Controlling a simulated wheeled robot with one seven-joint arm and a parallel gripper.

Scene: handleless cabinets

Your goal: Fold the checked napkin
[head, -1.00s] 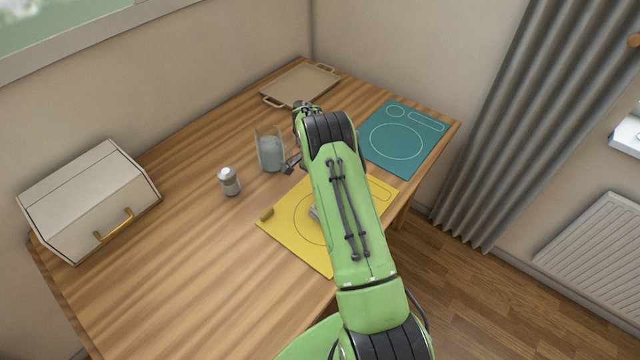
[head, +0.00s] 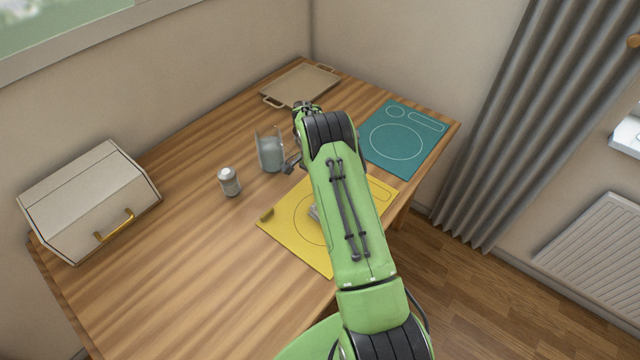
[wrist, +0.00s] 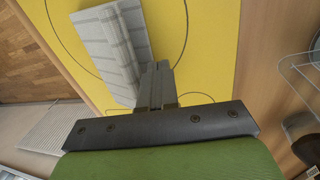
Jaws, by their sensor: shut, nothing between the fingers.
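In the head view only a small grey piece of the napkin (head: 314,212) shows beside my arm, which hides the rest. My gripper (wrist: 162,68) has its fingers together, empty, at the napkin's right edge near its lower end. I cannot tell whether the fingertips touch the cloth. The fingers are hidden in the head view.
A teal mat (head: 400,140) and a tray (head: 300,86) lie farther back. A beige box with a brass handle (head: 88,200) stands at the left. The table's front left is clear.

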